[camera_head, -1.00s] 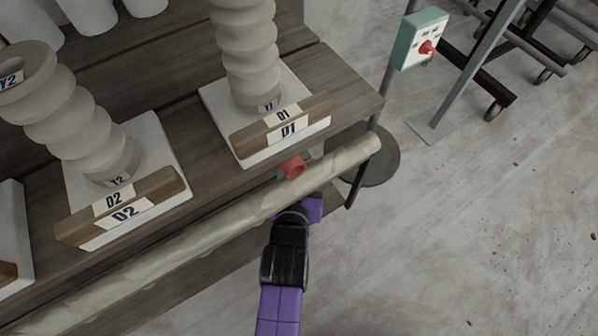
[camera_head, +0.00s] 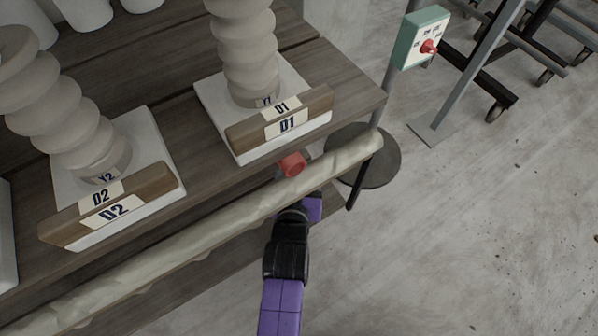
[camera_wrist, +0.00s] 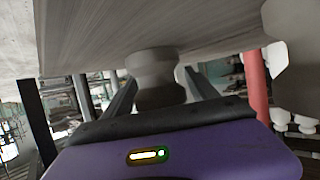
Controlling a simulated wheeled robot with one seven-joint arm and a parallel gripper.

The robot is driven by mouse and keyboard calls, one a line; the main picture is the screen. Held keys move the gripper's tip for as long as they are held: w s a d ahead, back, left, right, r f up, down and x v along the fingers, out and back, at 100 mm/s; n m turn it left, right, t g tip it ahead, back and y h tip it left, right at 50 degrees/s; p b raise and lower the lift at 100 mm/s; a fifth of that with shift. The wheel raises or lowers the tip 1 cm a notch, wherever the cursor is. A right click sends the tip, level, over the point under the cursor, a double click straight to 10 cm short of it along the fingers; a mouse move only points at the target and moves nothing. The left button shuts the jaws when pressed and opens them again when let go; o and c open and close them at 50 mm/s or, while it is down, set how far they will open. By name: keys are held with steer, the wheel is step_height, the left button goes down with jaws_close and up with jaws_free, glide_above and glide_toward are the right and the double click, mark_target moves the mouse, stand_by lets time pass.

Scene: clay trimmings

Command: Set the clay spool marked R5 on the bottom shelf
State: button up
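A pale spool-shaped piece (camera_wrist: 157,80) shows in the wrist view between the two dark fingers of my gripper (camera_wrist: 160,82). One end of it meets or nearly meets a broad wooden surface (camera_wrist: 150,25) across the top of that view. No mark can be read on it, so I cannot tell if it is R5. Small gaps seem to lie beside it, but contact with the fingers is unclear. In the head view my purple and black arm reaches in below the shelf edge, and the fingers are hidden. A lower shelf (camera_head: 215,270) shows below the roll.
The upper shelf (camera_head: 190,120) carries ribbed clay columns on white bases with wooden label blocks D1 (camera_head: 285,125) and D2 (camera_head: 112,210). A long pale roll (camera_head: 200,238) runs along its front, near a red ring (camera_head: 293,164). A green switch box (camera_head: 420,38) stands right. Open floor lies right.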

steer(key=shift+o, duration=0.4)
steer(key=shift+r, duration=0.1)
steer(key=shift+r, duration=0.15)
steer(key=p+v, duration=0.2)
steer(key=v, duration=0.9)
steer(key=shift+s, duration=0.1)
steer(key=shift+s+d+p, duration=0.1)
steer(key=shift+s+p, duration=0.2)
steer(key=shift+s, duration=0.1)
steer(key=shift+s, duration=0.1)
